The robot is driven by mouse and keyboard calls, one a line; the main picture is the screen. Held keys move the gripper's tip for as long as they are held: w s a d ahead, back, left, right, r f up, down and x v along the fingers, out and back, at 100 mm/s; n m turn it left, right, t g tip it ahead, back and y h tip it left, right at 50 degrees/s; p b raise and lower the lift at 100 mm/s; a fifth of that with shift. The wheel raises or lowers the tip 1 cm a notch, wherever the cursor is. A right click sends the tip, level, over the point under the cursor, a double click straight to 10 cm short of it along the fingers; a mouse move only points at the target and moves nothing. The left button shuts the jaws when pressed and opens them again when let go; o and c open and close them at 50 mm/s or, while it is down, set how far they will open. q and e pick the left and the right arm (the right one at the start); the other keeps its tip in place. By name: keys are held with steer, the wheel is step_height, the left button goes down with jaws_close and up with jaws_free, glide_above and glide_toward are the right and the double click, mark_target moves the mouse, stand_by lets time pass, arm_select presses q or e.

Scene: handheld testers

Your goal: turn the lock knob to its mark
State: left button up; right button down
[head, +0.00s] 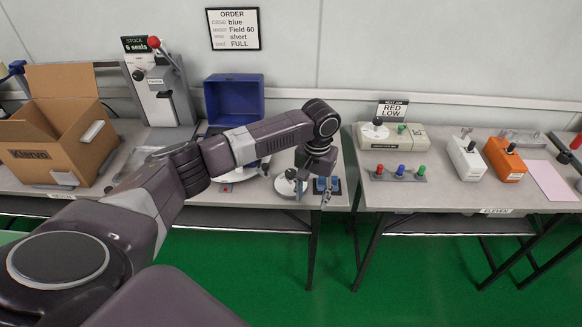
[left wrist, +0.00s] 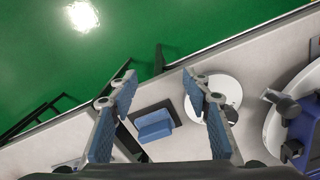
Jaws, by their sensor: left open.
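A blue block-shaped knob (left wrist: 153,125) sits on a dark square plate at the table's front edge. It also shows in the head view (head: 334,184), partly behind my gripper. A round white disc (left wrist: 229,88) with a small post stands beside it; in the head view the disc (head: 286,187) is left of the fingers. I cannot tell for sure which of these is the lock knob, and I see no mark clearly. My left gripper (head: 312,190) is open and empty, pointing down above them. In the wrist view its fingers (left wrist: 159,76) are apart, with the blue knob between them. My right gripper is not in view.
A blue open box (head: 234,100) and a cardboard box (head: 60,135) stand further left. A grey press-like stand (head: 160,95) is behind. The right-hand table holds a beige tester (head: 390,137), a button strip (head: 398,174) and an orange tester (head: 505,158). A gap separates the tables.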

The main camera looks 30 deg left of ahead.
mark_target(291, 172)
arm_select(q)
steer(key=w+a+r+n, duration=0.1)
steer(key=a+r, duration=0.2)
steer(key=w+a+r+n, duration=0.1)
steer(key=w+a+r, duration=0.1)
steer(key=a, duration=0.1)
steer(key=w+a+r+n, duration=0.1)
steer(key=a+r+n, duration=0.1)
steer(key=a+r, duration=0.1)
steer(key=shift+w+a+r, duration=0.2)
steer(key=shift+a+r, duration=0.15)
steer(key=shift+a, duration=0.15)
steer(key=shift+f, duration=0.2)
step_height(291, 172, down, 7)
steer(key=shift+f+p, duration=0.1)
steer(key=shift+p, duration=0.25)
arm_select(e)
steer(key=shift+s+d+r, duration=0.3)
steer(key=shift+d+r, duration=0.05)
arm_select(q)
steer(key=shift+c, duration=0.2)
steer(key=c, duration=1.1)
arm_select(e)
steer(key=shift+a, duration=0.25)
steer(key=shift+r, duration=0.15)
